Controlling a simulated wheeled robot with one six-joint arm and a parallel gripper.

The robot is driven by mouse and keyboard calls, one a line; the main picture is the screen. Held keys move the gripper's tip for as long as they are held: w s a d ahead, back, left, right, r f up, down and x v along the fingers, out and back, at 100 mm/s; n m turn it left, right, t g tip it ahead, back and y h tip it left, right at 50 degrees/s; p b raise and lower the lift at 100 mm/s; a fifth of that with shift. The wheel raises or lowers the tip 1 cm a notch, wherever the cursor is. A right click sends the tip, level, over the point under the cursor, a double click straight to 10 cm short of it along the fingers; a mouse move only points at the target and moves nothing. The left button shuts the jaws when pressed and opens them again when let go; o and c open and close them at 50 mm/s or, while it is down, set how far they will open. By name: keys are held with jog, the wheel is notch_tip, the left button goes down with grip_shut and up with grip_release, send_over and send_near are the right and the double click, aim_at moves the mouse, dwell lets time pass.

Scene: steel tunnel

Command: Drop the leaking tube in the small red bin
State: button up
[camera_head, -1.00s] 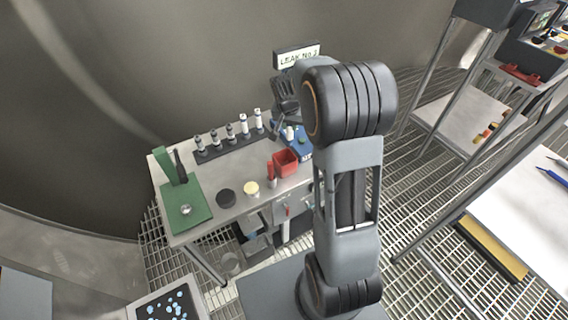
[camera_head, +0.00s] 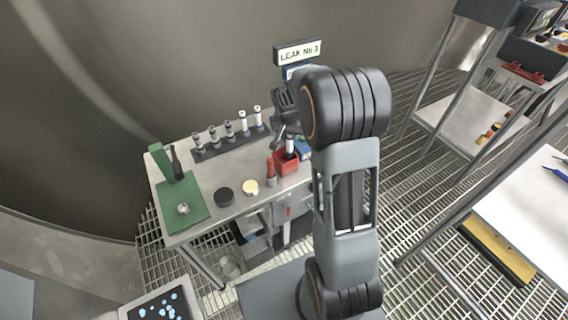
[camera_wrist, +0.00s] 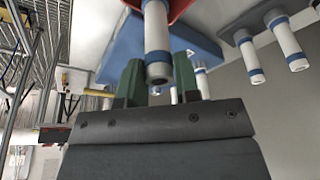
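A white tube with a blue band (camera_wrist: 157,35) is between the green fingertips of my gripper (camera_wrist: 160,80), which appear to touch it on both sides. In the head view the tube's white lower part (camera_head: 290,146) shows below my gripper (camera_head: 287,128), over the small red bin (camera_head: 287,167). The tube's far end overlaps the bin in both views; I cannot tell how far it is inside. The red bin's edge (camera_wrist: 181,9) shows at the top of the wrist view. My arm hides part of the bench to the right.
A dark rack (camera_head: 230,145) of several tubes stands along the bench's back.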

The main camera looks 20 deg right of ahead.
jog(key=o, duration=0.4)
jog(key=shift+r, duration=0.1)
jog(key=b+v, duration=0.1)
jog(key=v, duration=1.2)
jog(key=shift+s+r, duration=0.15)
jog(key=shift+r, duration=0.2)
jog(key=s+a+f+n, duration=0.1)
jog(key=s+a+n, duration=0.1)
jog(key=s, duration=0.4)
jog(key=s+a+f+n+t+y, duration=0.1)
jog(key=s+a+n, duration=0.2)
jog(key=s, duration=0.3)
jog(key=s+a+f+n+y, duration=0.1)
jog(key=s+a+n, duration=0.1)
jog(key=s+a, duration=0.2)
jog(key=shift+s+f+n, duration=0.15)
jog(key=shift+s, duration=0.65)
jog(key=shift+s+f+n, duration=0.1)
jog(key=shift+s+n, duration=0.05)
jog(key=shift+s, duration=0.65)
